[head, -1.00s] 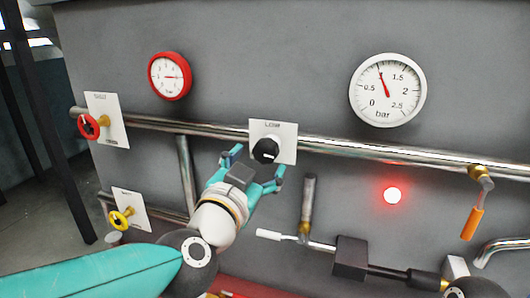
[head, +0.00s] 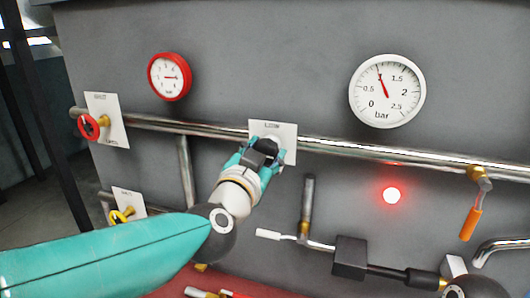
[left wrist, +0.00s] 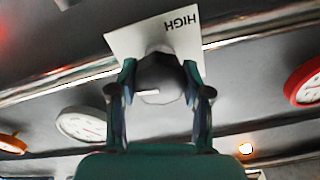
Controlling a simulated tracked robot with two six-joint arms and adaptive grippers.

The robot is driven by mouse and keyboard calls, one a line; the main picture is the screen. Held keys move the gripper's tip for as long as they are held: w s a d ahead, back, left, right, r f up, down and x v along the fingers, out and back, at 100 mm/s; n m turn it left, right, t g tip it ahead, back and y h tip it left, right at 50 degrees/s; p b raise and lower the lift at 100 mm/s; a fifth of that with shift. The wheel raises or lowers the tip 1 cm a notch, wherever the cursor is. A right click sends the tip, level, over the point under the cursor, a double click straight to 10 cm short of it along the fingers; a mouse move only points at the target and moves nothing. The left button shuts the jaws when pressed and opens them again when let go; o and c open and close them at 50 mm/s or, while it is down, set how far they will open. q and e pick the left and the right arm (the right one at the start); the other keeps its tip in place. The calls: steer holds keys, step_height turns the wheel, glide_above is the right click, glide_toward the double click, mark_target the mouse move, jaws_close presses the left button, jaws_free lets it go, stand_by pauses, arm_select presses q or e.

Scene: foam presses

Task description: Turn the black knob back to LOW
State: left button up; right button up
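The black knob (left wrist: 160,78) sits on a white plate (head: 287,140) on the grey press front. In the left wrist view, the plate's HIGH label shows upside down, and a short pale mark lies across the knob. My left gripper (left wrist: 160,90) has one finger on each side of the knob, very close to its sides; I cannot make out firm contact. In the head view, my left gripper (head: 259,157) covers most of the knob. My right gripper is not in view.
A steel pipe (head: 350,151) runs behind the plate. A white gauge (head: 387,92) reads about 1 bar; a red gauge (head: 169,76) is at left. A red lamp (head: 391,195) glows. An orange-handled lever (head: 472,218) and a white-tipped lever (head: 268,234) stick out nearby.

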arm_select(q)
steer(key=shift+c, duration=1)
steer(key=n+b, duration=0.1)
steer(key=n, duration=0.3)
steer(key=n+b, duration=0.1)
steer(key=n, duration=0.5)
steer(key=n+b, duration=0.2)
steer(key=n, duration=0.3)
steer(key=shift+f, duration=0.15)
steer(key=n+b, duration=0.1)
steer(key=n, duration=0.3)
steer(key=shift+n, duration=0.4)
